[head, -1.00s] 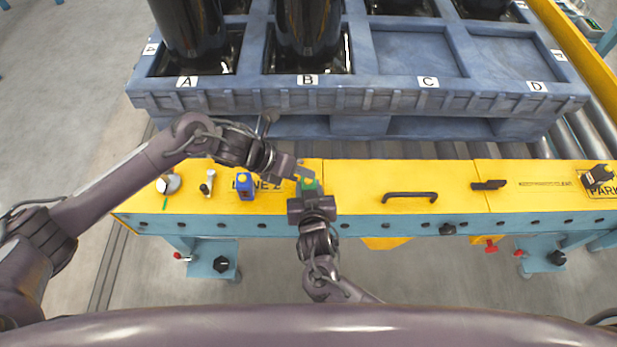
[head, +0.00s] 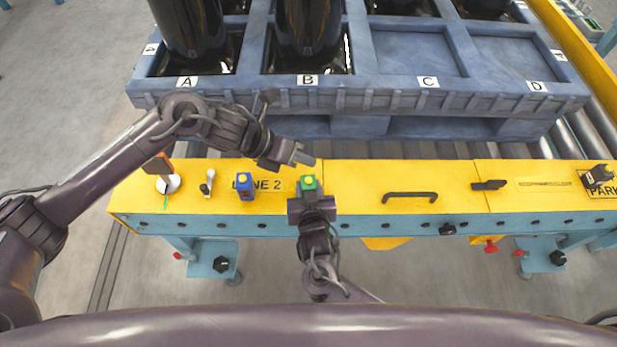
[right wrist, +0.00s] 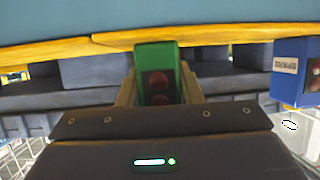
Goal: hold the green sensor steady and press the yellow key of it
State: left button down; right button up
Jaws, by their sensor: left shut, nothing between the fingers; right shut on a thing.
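The green sensor (head: 309,185) stands on the yellow ledge, with its yellow key (head: 309,180) showing on top. My right gripper (head: 311,196) is shut on the sensor from the near side. In the right wrist view the green sensor (right wrist: 157,75) sits between the fingers, its face with two dark red round spots toward the camera. My left gripper (head: 303,158) is shut and empty. It is above and behind the sensor, apart from the key in the head view.
A black handle (head: 410,195) lies to the right. Behind is the blue pallet (head: 400,100) with black cylinders. A round silver-white part (head: 168,183) is at far left.

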dwell(0.3)
jog(key=o, duration=1.1)
